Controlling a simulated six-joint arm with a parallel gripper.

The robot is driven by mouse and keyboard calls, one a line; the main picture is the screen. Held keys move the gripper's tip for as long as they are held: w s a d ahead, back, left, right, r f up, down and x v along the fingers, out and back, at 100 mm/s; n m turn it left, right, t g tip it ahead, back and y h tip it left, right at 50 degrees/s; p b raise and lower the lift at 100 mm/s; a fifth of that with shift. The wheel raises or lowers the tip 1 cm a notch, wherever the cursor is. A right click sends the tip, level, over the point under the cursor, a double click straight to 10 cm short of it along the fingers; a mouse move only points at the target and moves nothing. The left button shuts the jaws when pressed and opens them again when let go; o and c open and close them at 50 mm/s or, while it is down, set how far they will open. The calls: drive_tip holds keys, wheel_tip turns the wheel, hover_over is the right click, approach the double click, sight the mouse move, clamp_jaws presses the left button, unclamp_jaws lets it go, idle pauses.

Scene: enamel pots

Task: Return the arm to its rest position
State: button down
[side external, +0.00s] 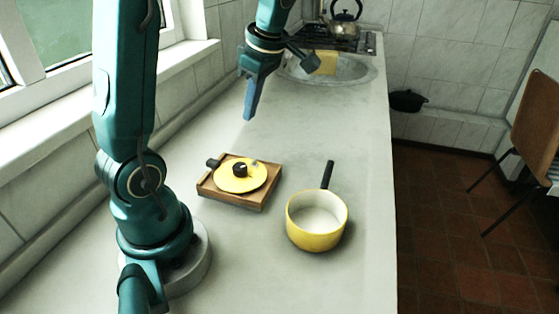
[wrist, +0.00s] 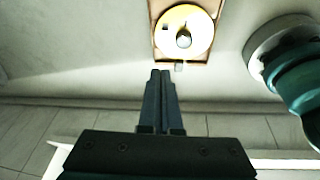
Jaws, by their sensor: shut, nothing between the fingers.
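My gripper (side external: 250,105) hangs in the air over the counter, beyond the wooden board, with its fingers shut and empty. In the wrist view the shut fingers (wrist: 161,75) point towards the board and lid, apart from them. A yellow lid (side external: 240,178) with a dark knob lies on the square wooden board (side external: 262,203); the lid (wrist: 176,22) also shows at the top of the wrist view. A yellow saucepan (side external: 316,236) with a white inside and a black handle stands uncovered on the counter, right of the board. The saucepan is not in the wrist view.
The grey counter (side external: 335,110) is clear between the board and the sink (side external: 345,72). A yellow sponge-like block (side external: 327,62) is at the sink. A kettle (side external: 343,22) stands on the stove behind. A window and tiled wall bound the left side; the counter's right edge drops to the floor.

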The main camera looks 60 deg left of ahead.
drive_tip(key=s+d+m+t+h, duration=0.1)
drive_tip(key=s+d+m+t, duration=0.2)
drive_tip(key=d+m, duration=0.5)
drive_tip(key=s+d+m+t+h, duration=0.2)
drive_tip(key=d+m, duration=0.6)
drive_tip(key=m, duration=0.9)
drive_tip(key=shift+s+d+t+h, duration=0.35)
drive_tip(key=shift+s+t, duration=0.4)
drive_tip(key=shift+t, duration=0.25)
